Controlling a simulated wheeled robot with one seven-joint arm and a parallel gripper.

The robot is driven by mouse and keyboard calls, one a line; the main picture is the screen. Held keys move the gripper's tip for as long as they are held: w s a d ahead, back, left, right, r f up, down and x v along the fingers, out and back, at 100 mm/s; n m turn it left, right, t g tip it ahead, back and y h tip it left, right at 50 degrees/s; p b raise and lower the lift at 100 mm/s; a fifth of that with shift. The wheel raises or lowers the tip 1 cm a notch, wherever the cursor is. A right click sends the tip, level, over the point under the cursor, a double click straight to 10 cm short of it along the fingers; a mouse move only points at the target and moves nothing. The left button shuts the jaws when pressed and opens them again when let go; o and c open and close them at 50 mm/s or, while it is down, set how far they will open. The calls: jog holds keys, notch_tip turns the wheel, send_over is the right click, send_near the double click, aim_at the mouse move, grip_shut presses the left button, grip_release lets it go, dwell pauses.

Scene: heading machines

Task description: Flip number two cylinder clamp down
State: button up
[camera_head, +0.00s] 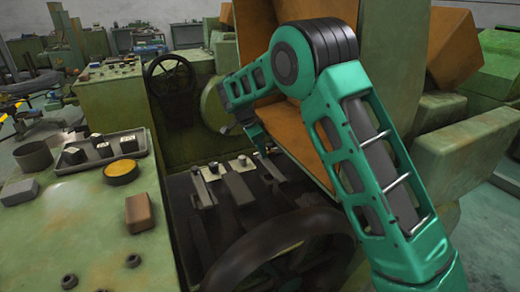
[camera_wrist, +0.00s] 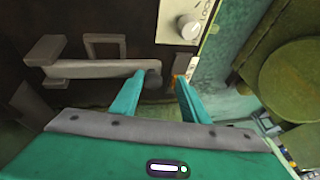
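A row of grey clamp levers lies in the dark bay of the green machine, among them a left lever (camera_head: 202,188) and a middle lever (camera_head: 238,187). Which one is number two I cannot read. My gripper (camera_head: 262,148) is above the far right end of the row, partly hidden by my arm. In the wrist view my gripper (camera_wrist: 160,80) is open, its two teal fingers apart with nothing between them. A grey lever bar (camera_wrist: 95,68) runs across at the left, its rounded end beside the left fingertip. I cannot tell whether they touch.
A pale plate with a white knob (camera_wrist: 188,27) and partly legible lettering is ahead of the fingers. A large dark handwheel (camera_head: 280,255) stands in front of the bay. An orange-brown panel (camera_head: 300,150) is close behind my arm. A control tray (camera_head: 105,150) is at left.

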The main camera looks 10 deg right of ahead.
jog(key=v, duration=1)
jog(key=shift+r, duration=0.4)
jog(key=shift+a, duration=0.1)
